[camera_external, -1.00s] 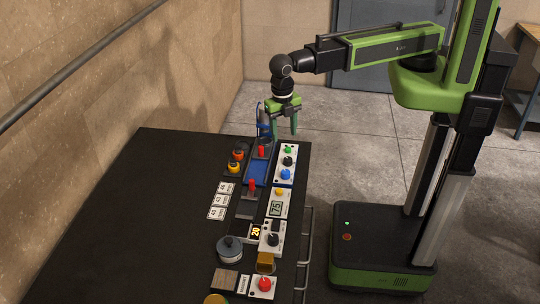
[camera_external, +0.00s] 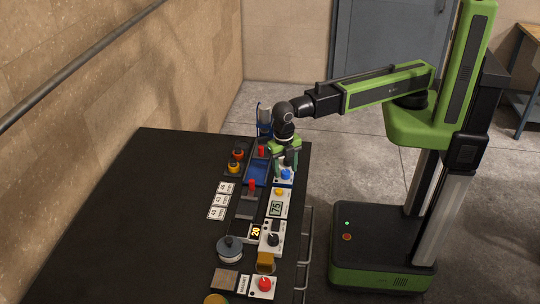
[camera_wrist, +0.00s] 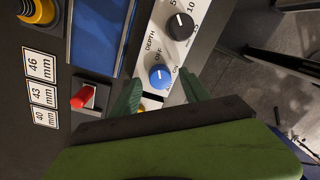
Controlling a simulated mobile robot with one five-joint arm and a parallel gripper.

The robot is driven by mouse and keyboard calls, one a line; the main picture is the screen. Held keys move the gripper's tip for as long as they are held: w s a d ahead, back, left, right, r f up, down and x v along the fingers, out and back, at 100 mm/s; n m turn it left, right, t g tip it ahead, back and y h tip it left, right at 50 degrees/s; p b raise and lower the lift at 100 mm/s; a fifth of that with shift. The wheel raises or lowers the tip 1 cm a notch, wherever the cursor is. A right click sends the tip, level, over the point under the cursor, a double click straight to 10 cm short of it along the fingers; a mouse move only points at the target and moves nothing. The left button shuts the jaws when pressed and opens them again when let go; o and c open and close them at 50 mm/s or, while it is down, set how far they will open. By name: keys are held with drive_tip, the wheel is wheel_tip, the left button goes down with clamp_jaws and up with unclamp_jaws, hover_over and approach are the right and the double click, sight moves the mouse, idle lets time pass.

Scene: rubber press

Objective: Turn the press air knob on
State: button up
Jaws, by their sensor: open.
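The air knob looks to be the blue knob (camera_wrist: 160,76) on a white panel (camera_wrist: 146,57) in the wrist view. Its white pointer line is aimed near the OFF mark. The blue knob also shows in the external view (camera_external: 286,175), just below my gripper. My gripper (camera_wrist: 160,96) is open, with one green finger on each side of the blue knob in the picture. I cannot tell whether the fingertips touch it. In the external view my gripper (camera_external: 284,162) points down over the panel and hides its upper part.
A black DEPTH knob (camera_wrist: 180,26) sits beside the blue one. A red lever (camera_wrist: 84,97) and millimetre labels (camera_wrist: 42,92) are to the left. A display reading 75 (camera_external: 276,209) and a red knob (camera_external: 264,284) lie nearer the camera. Rails (camera_external: 307,240) run along the right edge.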

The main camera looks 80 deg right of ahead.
drive_tip(key=shift+f, duration=0.55)
drive_tip(key=shift+r, duration=0.1)
clamp_jaws()
